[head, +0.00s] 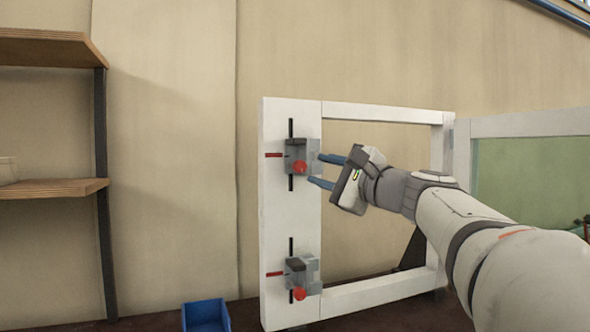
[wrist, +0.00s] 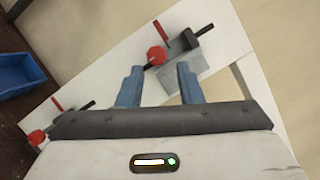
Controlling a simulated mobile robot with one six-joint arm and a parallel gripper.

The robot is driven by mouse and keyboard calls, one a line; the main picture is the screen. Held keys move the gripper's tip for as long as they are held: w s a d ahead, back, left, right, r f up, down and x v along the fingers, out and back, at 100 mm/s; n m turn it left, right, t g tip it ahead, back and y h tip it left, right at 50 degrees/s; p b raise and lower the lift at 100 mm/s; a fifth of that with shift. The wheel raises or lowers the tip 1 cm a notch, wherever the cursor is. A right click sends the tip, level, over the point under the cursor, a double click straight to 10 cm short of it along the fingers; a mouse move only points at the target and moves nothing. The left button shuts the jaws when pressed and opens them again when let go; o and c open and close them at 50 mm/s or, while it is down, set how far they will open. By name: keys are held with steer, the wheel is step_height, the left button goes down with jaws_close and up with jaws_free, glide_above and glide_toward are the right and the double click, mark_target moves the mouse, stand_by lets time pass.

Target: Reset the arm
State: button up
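My gripper (head: 318,170) is in front of the white frame's left post, just right of the upper clamp (head: 296,156). Its two blue fingers are spread apart with nothing between them in the head view. In the wrist view my gripper (wrist: 158,80) is open, and the upper clamp's grey plate (wrist: 183,72) and red knob (wrist: 156,55) lie beyond the fingertips. I cannot tell whether a finger touches the clamp. The lower clamp (head: 300,275), also grey with a red knob, sits below on the same post.
The white frame (head: 385,113) has an open middle. A greenish panel with a white edge (head: 530,165) stands at right. A blue bin (head: 206,315) sits at the lower left. Wooden shelves (head: 50,188) stand at far left. The wall between shelves and frame is clear.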

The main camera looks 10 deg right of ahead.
steer(key=shift+s+d, duration=0.2)
steer(key=shift+s, duration=0.15)
steer(key=s+a+f+n+g+h+p, duration=0.2)
steer(key=s+a+f+n+g+p, duration=0.25)
steer(key=f, duration=0.35)
steer(key=s+a+f+n+g+h+p, duration=0.1)
steer(key=s+a+f+n+g+p, duration=0.3)
steer(key=f, duration=0.4)
steer(key=s+d+f+n+g+h+p, duration=0.3)
steer(key=s+f+n+p, duration=0.1)
steer(key=s+f, duration=0.2)
steer(key=s+d+f+n+g+h+p, duration=0.3)
steer(key=s+f+n+p, duration=0.1)
steer(key=s, duration=0.5)
steer(key=shift+f+n+h, duration=0.4)
steer(key=shift+f+n, duration=0.05)
steer(key=shift+f, duration=0.45)
